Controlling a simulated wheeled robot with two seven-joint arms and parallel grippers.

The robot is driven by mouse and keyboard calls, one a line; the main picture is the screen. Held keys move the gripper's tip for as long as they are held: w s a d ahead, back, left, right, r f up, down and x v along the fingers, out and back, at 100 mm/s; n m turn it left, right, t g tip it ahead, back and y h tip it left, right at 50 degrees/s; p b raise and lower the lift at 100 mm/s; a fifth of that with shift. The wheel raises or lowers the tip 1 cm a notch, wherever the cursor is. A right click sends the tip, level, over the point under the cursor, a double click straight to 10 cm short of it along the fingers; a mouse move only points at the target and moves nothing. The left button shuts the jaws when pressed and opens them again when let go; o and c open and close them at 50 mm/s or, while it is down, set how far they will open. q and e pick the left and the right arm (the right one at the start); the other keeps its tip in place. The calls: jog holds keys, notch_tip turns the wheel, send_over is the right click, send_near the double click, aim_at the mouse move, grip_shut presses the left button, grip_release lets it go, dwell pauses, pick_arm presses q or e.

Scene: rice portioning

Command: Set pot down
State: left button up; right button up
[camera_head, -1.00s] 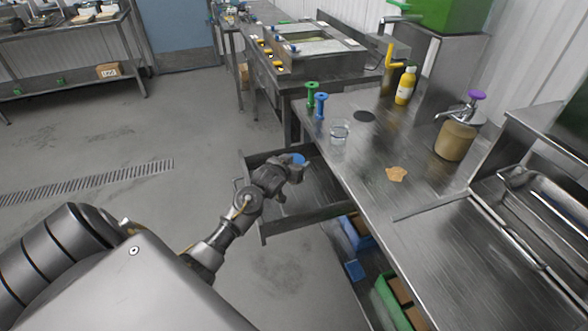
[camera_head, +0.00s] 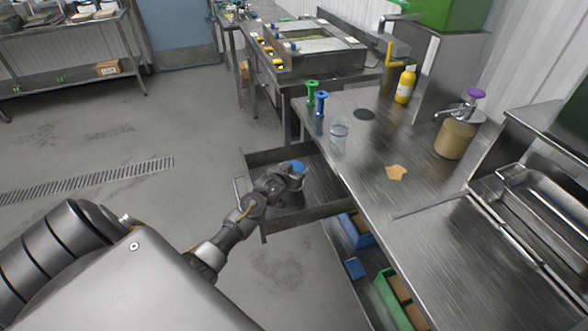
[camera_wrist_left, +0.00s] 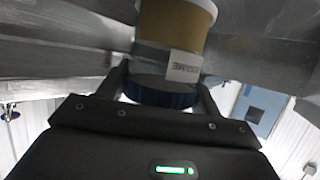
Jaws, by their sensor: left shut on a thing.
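The pot (camera_head: 297,165) shows its blue lid at the open drawer beside the counter in the head view. In the left wrist view the pot (camera_wrist_left: 170,40) appears lid-down, with a tan body, a pale rim at the far end and a small white label. My left gripper (camera_head: 296,178) is shut on the pot near the blue lid; its fingers (camera_wrist_left: 162,92) flank it in the wrist view. The pot is over or inside the drawer (camera_head: 310,213); I cannot tell whether it touches the drawer floor. My right gripper is not in view.
The steel counter (camera_head: 375,205) stands right of the drawer, with a clear glass (camera_head: 339,134), green (camera_head: 312,92) and blue (camera_head: 321,103) stands, a yellow bottle (camera_head: 404,87) and a tan purple-topped dispenser (camera_head: 455,138). Blue (camera_head: 357,232) and green (camera_head: 388,300) bins sit below. Floor at left is clear.

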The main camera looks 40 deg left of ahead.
pick_arm(q)
jog(key=o, duration=1.1)
jog(key=shift+c, duration=0.2)
jog(key=shift+r, duration=0.1)
jog(key=shift+r+p, duration=0.3)
jog(key=shift+r, duration=0.1)
jog(key=v, duration=0.7)
jog(key=shift+s+r+b, duration=0.2)
jog(key=shift+s+b, duration=0.05)
jog(key=shift+b, duration=0.15)
jog(key=shift+d, duration=0.1)
